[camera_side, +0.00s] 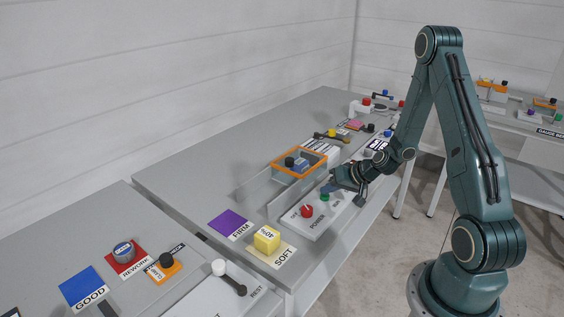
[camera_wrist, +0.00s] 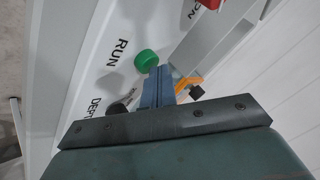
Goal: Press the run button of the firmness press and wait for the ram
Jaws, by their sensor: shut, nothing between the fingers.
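The firmness press has a pale control panel (camera_side: 291,228) on the bench. The green run button (camera_side: 325,197) is on this panel, and it also shows in the wrist view (camera_wrist: 146,61) near the RUN lettering. My gripper (camera_side: 332,188) is low over the panel beside the green button, its fingers shut and empty. In the wrist view the closed blue-grey fingertips (camera_wrist: 160,72) lie just right of the button; I cannot tell whether they touch it. A red power knob (camera_side: 307,211) sits left of the button. I cannot make out the ram clearly.
An orange-rimmed box (camera_side: 287,166) stands behind the panel. A dark depth knob (camera_wrist: 117,109) is close to my fingers. A yellow block (camera_side: 266,238) sits on the SOFT mat (camera_side: 286,258), beside the purple FIRM patch (camera_side: 229,223).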

